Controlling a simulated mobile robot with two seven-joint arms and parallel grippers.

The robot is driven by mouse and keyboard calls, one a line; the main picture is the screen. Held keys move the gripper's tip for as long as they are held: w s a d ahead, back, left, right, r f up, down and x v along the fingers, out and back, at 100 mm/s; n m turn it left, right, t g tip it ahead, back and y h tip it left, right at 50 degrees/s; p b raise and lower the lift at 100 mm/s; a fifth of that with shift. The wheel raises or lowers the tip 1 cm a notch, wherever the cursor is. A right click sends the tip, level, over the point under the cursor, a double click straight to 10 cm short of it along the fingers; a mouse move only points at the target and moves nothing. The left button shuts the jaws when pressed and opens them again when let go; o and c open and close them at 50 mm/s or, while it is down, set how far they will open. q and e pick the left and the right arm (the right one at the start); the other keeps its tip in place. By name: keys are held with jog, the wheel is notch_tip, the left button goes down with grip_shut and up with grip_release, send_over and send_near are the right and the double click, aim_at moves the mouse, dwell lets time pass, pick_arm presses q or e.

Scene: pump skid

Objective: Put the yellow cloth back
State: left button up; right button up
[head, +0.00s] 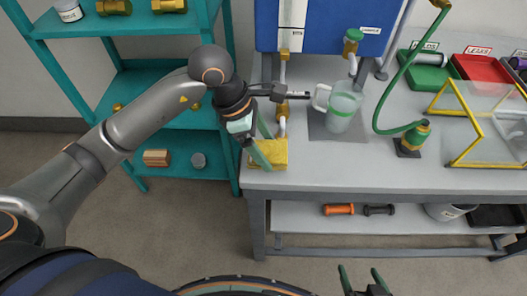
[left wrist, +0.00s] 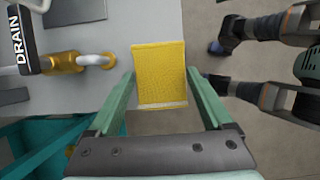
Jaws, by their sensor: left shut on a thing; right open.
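The yellow cloth (head: 270,152) is a flat, folded piece at the left front corner of the grey bench (head: 400,172). My left gripper (head: 264,147) is shut on it, with the green fingers on either side. In the left wrist view the cloth (left wrist: 159,68) fills the gap between the fingertips of my left gripper (left wrist: 160,85). I cannot tell whether the cloth touches the bench top or is just above it. My right gripper (head: 364,282) is open and empty at the bottom edge of the head view, in front of the bench.
A clear jug (head: 343,108) stands on a dark mat right of the cloth. Behind are brass drain piping (left wrist: 62,62) and a blue tank (head: 330,28). A green hose (head: 388,80) and yellow-framed clear guard (head: 490,125) stand farther right. A teal shelf (head: 165,110) is left.

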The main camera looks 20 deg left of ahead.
pick_arm(q)
jog(key=shift+w+a+f, duration=0.1)
jog(key=shift+w+f, duration=0.1)
jog(key=shift+f, duration=0.05)
jog(key=f, duration=0.3)
jog(key=shift+w+a+f, duration=0.15)
jog(key=shift+w+f, duration=0.1)
jog(key=shift+f, duration=0.1)
jog(key=shift+f, duration=0.25)
jog(key=o, duration=1)
